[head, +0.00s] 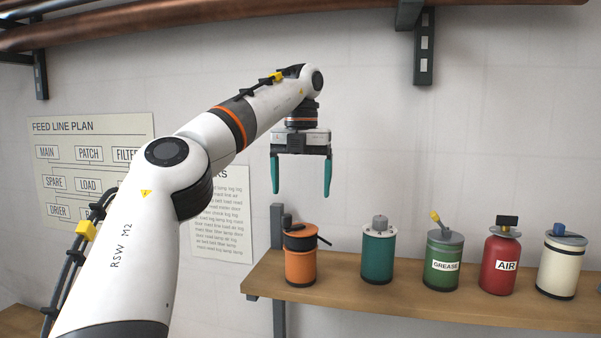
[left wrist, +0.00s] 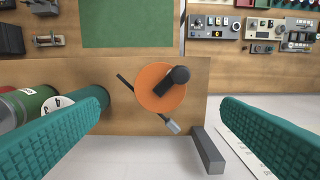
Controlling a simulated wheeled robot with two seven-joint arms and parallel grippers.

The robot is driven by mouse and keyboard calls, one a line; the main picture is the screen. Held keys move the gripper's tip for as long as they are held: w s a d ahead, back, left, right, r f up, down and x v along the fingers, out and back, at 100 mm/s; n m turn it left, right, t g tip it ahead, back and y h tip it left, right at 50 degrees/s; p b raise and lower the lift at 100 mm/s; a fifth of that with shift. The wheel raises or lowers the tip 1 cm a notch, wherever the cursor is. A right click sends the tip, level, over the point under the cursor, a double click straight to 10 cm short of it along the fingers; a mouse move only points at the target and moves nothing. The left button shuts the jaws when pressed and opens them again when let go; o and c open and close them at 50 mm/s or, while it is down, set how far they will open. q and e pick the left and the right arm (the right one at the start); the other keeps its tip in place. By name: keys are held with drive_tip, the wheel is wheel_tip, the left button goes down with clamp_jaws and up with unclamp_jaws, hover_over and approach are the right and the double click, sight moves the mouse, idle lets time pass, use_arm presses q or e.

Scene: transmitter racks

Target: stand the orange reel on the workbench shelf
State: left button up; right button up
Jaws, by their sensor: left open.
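The orange reel (head: 300,266) stands upright at the left end of the wooden shelf (head: 345,290), a dark handle-like part on its top. In the left wrist view the reel (left wrist: 148,97) shows from above, with a dark rod and a grey-tipped piece sticking out at its sides. My left gripper (head: 301,192) is open and empty, its teal fingers pointing down above the reel, apart from it. In the left wrist view the gripper's fingers (left wrist: 163,105) lie to either side of the reel. My right gripper is not in view.
To the reel's right stand a teal canister (head: 378,255), a green grease can (head: 443,265), a red air bottle (head: 500,265) and a cream canister (head: 560,268). A dark bracket (head: 277,218) rises at the shelf's left end. A green mat (left wrist: 127,23) lies on a lower wooden surface.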

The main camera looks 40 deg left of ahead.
use_arm(q)
drive_tip(key=shift+r, duration=0.95)
drive_tip(key=shift+f, duration=0.1)
